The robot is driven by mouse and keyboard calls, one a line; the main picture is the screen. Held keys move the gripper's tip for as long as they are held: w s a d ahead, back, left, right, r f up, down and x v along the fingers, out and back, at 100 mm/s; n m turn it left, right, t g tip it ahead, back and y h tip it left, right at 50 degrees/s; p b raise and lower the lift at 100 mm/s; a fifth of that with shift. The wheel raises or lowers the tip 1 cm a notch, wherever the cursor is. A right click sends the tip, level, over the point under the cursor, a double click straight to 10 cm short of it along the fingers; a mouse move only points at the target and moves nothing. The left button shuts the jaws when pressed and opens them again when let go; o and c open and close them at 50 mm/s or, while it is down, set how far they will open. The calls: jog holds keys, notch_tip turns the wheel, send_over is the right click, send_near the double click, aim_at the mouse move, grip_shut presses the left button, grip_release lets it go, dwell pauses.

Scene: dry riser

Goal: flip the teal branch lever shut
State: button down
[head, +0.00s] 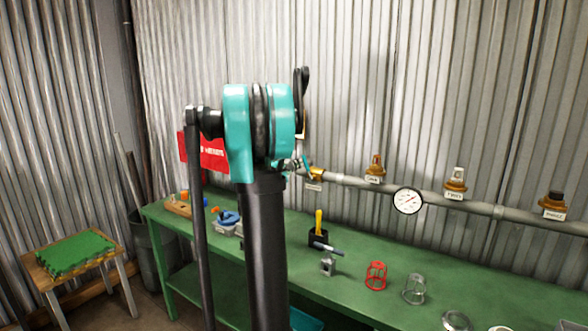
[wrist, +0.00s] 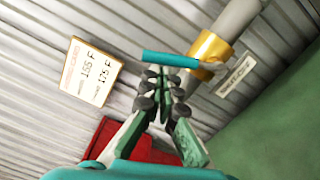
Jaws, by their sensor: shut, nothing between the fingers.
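The teal branch lever (wrist: 170,59) is a thin bar on the brass valve (wrist: 211,47), which sits on the grey pipe (wrist: 238,15). It points left from the valve in the wrist view. In the head view the lever (head: 307,168) is small beside the brass valve (head: 317,174), next to my arm. My gripper (wrist: 163,78) is shut and empty. Its fingertips lie just below the lever in the wrist view; I cannot tell whether they touch it. In the head view my arm hides most of the gripper.
A white sign (wrist: 88,72) and a red box (wrist: 140,150) are near the gripper. A pressure gauge (head: 408,201) and labelled valves line the pipe. The green bench (head: 345,285) holds a black holder (head: 318,238), a red cage (head: 376,275) and other small items.

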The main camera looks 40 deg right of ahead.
jog(key=s+m, duration=0.1)
jog(key=s+d+r+m, duration=0.1)
jog(key=m, duration=0.1)
jog(key=shift+s+r, duration=0.1)
jog(key=shift+s, duration=0.1)
dwell(0.7)
